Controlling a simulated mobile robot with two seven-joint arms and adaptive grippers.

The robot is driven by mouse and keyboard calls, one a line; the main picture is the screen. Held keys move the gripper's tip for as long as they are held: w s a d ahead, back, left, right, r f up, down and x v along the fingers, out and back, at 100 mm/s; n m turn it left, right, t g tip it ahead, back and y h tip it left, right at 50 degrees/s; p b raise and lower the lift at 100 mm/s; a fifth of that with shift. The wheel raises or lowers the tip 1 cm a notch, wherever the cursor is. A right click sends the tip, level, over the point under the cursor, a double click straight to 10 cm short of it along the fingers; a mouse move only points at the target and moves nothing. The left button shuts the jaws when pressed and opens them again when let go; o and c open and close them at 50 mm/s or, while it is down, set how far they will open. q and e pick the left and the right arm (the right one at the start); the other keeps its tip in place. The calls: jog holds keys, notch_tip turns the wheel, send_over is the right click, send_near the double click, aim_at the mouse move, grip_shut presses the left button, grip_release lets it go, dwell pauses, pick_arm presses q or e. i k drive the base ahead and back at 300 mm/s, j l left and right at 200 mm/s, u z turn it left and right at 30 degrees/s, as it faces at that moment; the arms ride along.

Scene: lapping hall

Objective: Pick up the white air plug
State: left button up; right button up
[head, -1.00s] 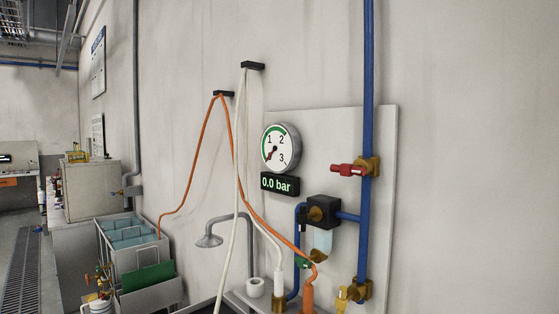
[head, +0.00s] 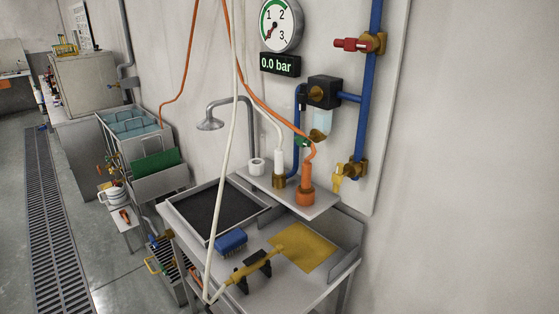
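The white air plug (head: 279,160) is a slim upright white cylinder on the small white shelf (head: 316,209) at the wall. Its lower end meets a brass fitting (head: 279,181), and a white hose (head: 266,118) runs up from its top. An orange plug (head: 306,178) with an orange hose stands to its right. A short white ring-like part (head: 257,167) sits to its left. Neither of my grippers is in view.
Below the shelf is a bench with a dark tray (head: 176,207), a blue brush (head: 231,241), a yellow mat (head: 307,247) and a yellow tool (head: 250,271) on black rests. A blue pipe (head: 369,100) and gauge (head: 278,25) are on the wall. The white hose hangs across the bench.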

aim_at(278, 173)
jog(key=i+l+z, duration=0.1)
jog(key=i+l, duration=0.2)
jog(key=l, duration=0.15)
jog(key=i+l+z, duration=0.1)
jog(key=i+l, duration=0.2)
jog(key=l, duration=0.15)
